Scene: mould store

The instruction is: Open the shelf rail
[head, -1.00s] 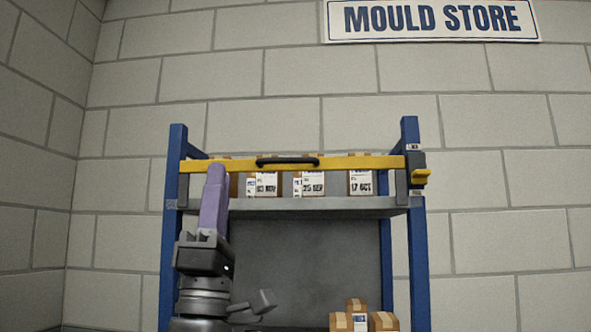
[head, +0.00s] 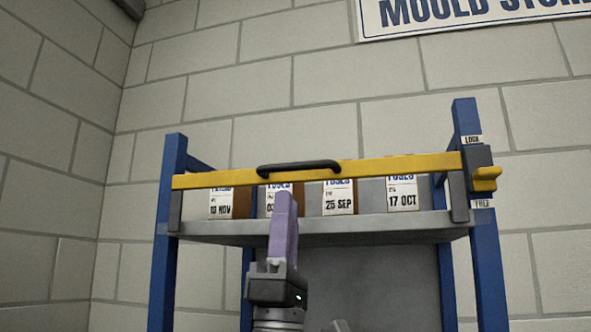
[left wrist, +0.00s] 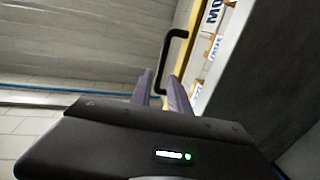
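The yellow shelf rail (head: 400,167) runs across the front of the upper shelf, and its right end sits at a grey latch block with a yellow tab (head: 485,179). A black bar handle (head: 299,168) is fixed on the rail, left of its middle. My left gripper (head: 284,196), with purple fingers, is just below the handle in the head view. In the left wrist view, its two fingers (left wrist: 161,78) stand apart with nothing between them, and the handle (left wrist: 174,45) is beyond their tips. I see no contact with it.
Several labelled boxes (head: 402,197) stand on the grey shelf (head: 320,229) behind the rail. Blue posts (head: 165,250) hold the shelf at both sides. A block wall (head: 300,100) with a sign (head: 470,12) is behind it. The space in front of the rail looks clear.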

